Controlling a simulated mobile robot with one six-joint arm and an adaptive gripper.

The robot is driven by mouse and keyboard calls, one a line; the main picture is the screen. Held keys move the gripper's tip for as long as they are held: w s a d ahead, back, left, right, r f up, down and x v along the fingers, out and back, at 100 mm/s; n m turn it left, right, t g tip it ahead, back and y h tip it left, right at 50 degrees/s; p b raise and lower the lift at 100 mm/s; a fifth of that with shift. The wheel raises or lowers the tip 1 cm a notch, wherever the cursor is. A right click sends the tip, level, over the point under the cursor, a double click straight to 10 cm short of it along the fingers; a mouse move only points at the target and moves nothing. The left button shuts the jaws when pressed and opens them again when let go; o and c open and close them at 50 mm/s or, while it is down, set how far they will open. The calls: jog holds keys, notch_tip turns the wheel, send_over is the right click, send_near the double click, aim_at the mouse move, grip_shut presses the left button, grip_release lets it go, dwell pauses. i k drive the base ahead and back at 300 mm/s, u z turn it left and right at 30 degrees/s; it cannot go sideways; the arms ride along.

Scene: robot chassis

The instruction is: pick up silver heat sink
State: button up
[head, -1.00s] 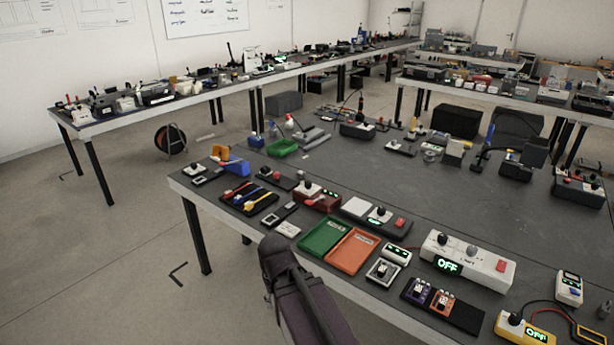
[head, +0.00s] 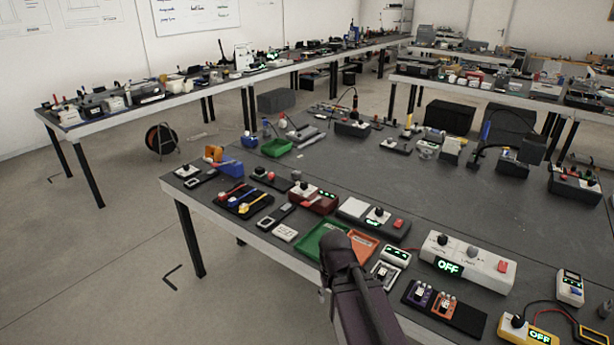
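A small silver square piece (head: 386,273) lies near the front edge of the table, right of the orange tray. It may be the heat sink, but it is too small to be sure. My dark arm rises from the bottom of the head view, and its rounded end overlaps the green and orange trays in the picture, just left of the silver piece. A small part shows at the arm's left side, but no gripper fingers can be made out. I cannot see anything held.
The green tray (head: 313,242) and orange tray (head: 364,244) lie on the crowded near table (head: 440,205). A white box reading OFF (head: 466,262) and a black mat with purple and orange modules (head: 465,319) stand to the right. The table's middle is fairly clear.

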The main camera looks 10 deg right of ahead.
aim_at(297, 175)
jog(key=i, duration=1)
jog(key=z, duration=0.05)
